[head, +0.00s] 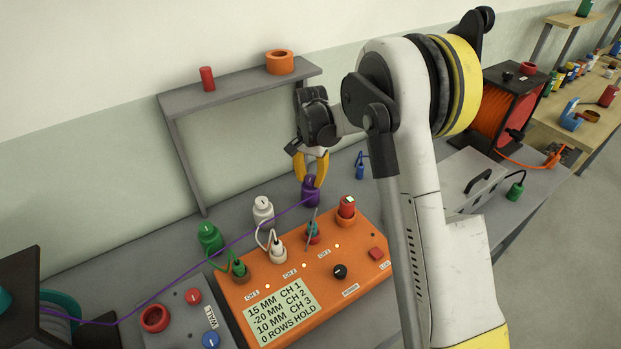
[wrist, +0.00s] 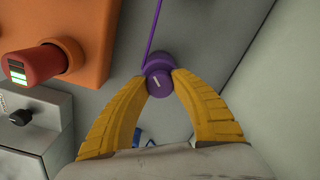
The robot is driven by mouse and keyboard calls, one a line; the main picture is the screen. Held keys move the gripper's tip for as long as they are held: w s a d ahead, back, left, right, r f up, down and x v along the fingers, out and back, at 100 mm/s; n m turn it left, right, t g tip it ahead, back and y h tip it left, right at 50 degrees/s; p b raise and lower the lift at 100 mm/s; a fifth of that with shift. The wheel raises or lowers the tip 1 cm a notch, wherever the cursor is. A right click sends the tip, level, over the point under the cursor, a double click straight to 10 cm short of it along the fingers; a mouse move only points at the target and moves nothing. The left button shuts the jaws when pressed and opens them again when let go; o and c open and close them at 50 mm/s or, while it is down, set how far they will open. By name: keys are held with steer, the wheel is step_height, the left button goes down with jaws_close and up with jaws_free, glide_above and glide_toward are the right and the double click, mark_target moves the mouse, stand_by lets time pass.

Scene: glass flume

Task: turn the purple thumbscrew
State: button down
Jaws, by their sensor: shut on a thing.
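The purple thumbscrew (head: 311,190) stands on the grey bench behind the orange box, with a purple cord running from it to the left. My gripper (head: 314,172) comes down on it from above, its yellow fingers shut around its upper part. In the wrist view the thumbscrew (wrist: 158,80) has a round top with a pale line mark. The fingertips of my gripper (wrist: 159,78) touch it on both sides.
The orange box (head: 300,289) with a display, plugs, a black knob and a red button lies in front. White (head: 263,212) and green (head: 209,238) pieces like the thumbscrew stand to the left. A grey shelf (head: 240,84) rises behind. A grey case (head: 476,181) stands right.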

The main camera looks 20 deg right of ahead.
mark_target(311, 178)
steer(key=c, duration=1)
jaws_free()
steer(key=shift+c, duration=0.2)
steer(key=shift+r, duration=0.1)
step_height(311, 178, up, 12)
